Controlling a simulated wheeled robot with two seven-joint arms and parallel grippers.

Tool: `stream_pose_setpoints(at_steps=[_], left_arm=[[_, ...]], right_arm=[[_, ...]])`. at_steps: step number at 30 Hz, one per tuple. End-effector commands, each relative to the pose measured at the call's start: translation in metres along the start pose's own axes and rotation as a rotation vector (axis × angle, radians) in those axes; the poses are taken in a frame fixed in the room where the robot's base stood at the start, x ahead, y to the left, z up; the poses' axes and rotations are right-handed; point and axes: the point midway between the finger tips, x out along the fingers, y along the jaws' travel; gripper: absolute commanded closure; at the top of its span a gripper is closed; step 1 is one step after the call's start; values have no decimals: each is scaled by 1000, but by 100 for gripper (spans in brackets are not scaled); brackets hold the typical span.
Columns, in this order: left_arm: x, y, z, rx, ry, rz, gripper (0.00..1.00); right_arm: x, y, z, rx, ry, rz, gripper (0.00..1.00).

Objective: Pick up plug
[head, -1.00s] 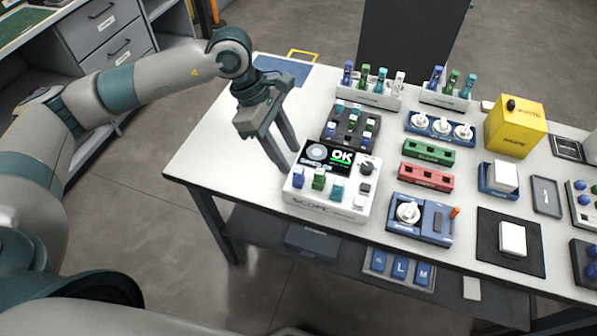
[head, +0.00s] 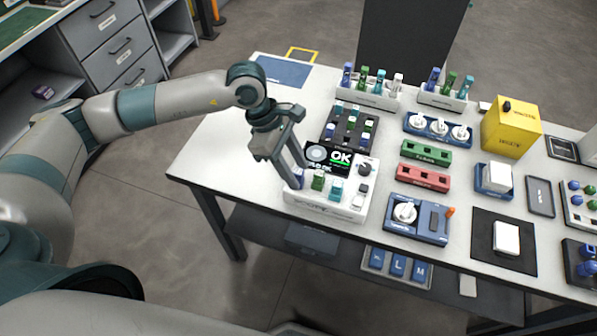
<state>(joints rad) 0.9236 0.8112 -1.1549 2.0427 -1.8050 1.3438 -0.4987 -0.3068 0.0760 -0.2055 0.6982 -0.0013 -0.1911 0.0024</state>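The plug is not singled out; several coloured plugs are in view. A white scope box (head: 322,208) with a lit "OK" screen (head: 341,157) holds a blue plug (head: 300,179), a green plug (head: 318,180) and a teal plug (head: 336,190) along its front. My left gripper (head: 299,177) points down at the box's left end. Its two fingers are apart, with the tips at the blue plug, which they partly hide. I cannot tell whether they touch it. My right gripper is not in view.
A dark block (head: 350,128) with more plugs sits behind the scope box. Plug racks (head: 368,98) stand at the back. A green holder (head: 426,152), red holder (head: 423,177) and blue device (head: 417,222) lie to the right. The table's left part (head: 213,140) is clear.

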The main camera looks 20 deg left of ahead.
Motion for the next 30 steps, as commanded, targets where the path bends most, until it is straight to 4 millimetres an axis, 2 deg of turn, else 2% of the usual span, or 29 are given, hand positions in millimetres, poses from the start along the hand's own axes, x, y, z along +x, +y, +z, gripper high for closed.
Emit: stream_pose_setpoints(at_steps=[14, 15, 18, 20, 30], left_arm=[[1, 0, 0, 0, 0, 0, 61], [1, 0, 0, 0, 0, 0, 63], [1, 0, 0, 0, 0, 0, 87], [1, 0, 0, 0, 0, 0, 100], [0, 0, 0, 0, 0, 1, 100]], right_arm=[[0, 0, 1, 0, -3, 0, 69], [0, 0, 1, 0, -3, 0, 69], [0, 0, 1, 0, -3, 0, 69], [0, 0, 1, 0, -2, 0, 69], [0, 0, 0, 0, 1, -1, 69]])
